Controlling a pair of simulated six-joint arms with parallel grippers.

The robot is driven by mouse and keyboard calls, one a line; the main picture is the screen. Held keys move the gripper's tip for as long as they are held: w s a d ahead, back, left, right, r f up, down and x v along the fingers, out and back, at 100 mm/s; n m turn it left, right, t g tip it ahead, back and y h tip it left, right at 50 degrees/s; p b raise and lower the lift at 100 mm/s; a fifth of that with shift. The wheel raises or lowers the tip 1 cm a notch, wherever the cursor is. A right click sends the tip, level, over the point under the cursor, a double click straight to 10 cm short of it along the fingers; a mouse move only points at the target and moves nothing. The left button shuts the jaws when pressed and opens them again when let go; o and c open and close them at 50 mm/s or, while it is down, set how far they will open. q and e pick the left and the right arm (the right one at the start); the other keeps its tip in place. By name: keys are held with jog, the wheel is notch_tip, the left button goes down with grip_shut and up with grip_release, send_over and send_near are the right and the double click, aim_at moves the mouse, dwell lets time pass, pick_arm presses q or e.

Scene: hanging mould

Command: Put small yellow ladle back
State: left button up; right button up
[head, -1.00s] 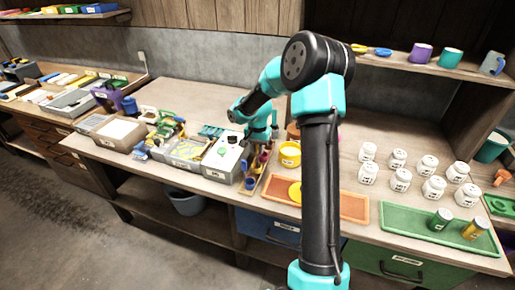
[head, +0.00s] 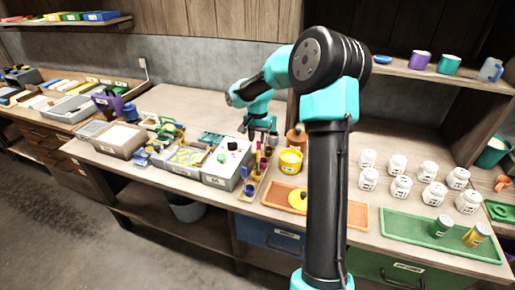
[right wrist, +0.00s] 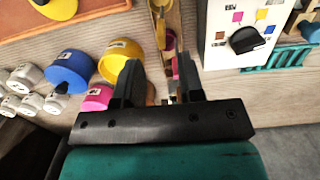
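A narrow wooden rack (head: 250,196) with small coloured ladles or cups stands on the bench beside the white box. In the right wrist view, a yellow ladle-like piece (right wrist: 160,22) shows at the top edge along the rack, beyond my fingertips; I cannot tell whether it hangs or rests there. My right gripper (head: 262,136) is above the back end of the rack, pointing down. In the right wrist view, its two fingers (right wrist: 159,78) are apart, with pink and dark pieces visible behind the gap and nothing clearly held. My left gripper is out of view.
A yellow pot (head: 290,161) stands right of the rack, behind an orange tray (head: 330,212) with a yellow lid. A white box (head: 226,163) is close on the left. Several white jars (head: 400,187) and a green tray (head: 405,228) are to the right. The bench behind the boxes is clear.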

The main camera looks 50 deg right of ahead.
notch_tip(320, 180, up, 4)
jog(key=shift+d, duration=0.1)
dwell(0.5)
